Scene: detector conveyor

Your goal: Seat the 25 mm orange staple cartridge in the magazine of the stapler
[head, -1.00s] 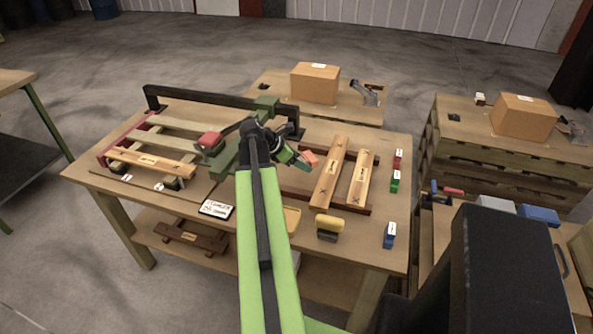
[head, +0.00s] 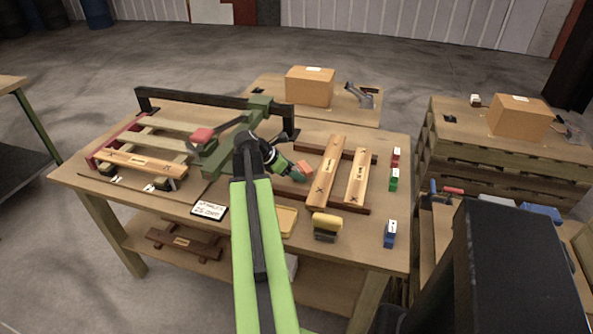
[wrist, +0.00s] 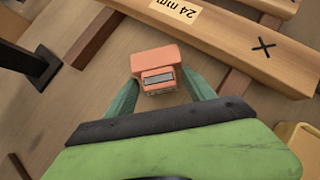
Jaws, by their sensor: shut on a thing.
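My gripper (head: 300,173) is shut on the orange staple cartridge (head: 304,167), just left of the long boards. In the wrist view the cartridge (wrist: 157,60) sits between the two teal fingers of my gripper (wrist: 160,82), with a grey metal strip on the face toward the camera. Its size label is not readable. The green machine (head: 222,158) with a red-topped lever, left of my arm, looks like the stapler. My arm hides part of it, and I cannot make out its magazine opening.
A board marked 24 mm (wrist: 215,35) lies right beside the cartridge. Red (head: 396,156), green (head: 394,180) and blue (head: 390,233) blocks stand on the right. A yellow-black item (head: 327,226) and a yellow tray (head: 287,222) are at the front. A black rail (head: 200,104) spans the back.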

